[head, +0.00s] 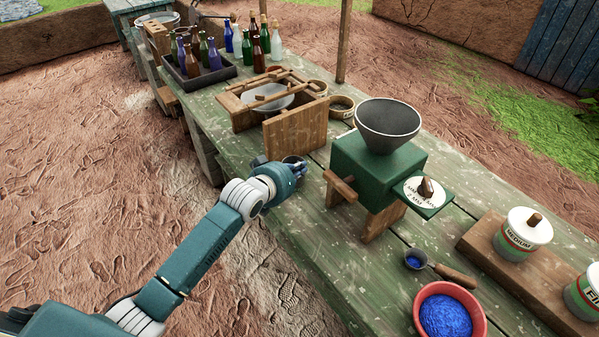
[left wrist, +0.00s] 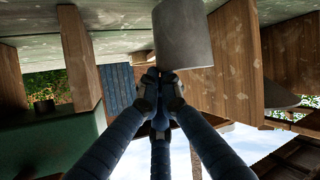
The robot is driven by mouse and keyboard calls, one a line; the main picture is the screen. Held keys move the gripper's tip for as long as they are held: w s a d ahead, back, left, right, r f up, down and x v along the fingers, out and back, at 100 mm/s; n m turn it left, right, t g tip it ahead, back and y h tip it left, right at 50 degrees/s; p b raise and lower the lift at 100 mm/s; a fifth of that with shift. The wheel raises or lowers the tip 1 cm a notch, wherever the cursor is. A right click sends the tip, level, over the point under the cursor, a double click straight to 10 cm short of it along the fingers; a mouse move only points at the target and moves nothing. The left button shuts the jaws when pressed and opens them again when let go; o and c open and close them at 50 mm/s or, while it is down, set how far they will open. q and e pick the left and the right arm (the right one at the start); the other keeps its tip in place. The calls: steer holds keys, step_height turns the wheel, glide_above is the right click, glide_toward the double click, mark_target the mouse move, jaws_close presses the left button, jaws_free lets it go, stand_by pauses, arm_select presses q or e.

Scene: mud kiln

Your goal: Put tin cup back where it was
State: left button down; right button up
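The tin cup (left wrist: 183,36) is a plain grey cylinder at the top middle of the left wrist view, which shows the scene upside down. In the head view only a bit of its dark round top (head: 293,160) shows behind my left gripper (head: 299,170), over the table near its left edge. In the left wrist view the two fingertips of my left gripper (left wrist: 160,85) are close together at the cup's rim end. I cannot tell whether they pinch the cup or only stand beside it. My right gripper is in neither view.
On the green table (head: 300,225), a green grinder (head: 378,168) stands just right of my gripper, and a wooden frame with a pan (head: 297,125) behind it. A bowl of blue powder (head: 447,312), a scoop (head: 416,260) and lidded tubs (head: 522,235) lie nearer. Bottles (head: 205,55) stand farther back.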

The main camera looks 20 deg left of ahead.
arm_select(q)
steer(key=shift+f, duration=1.05)
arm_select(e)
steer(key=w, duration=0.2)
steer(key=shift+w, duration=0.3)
arm_select(q)
steer(key=c, duration=2)
jaws_free()
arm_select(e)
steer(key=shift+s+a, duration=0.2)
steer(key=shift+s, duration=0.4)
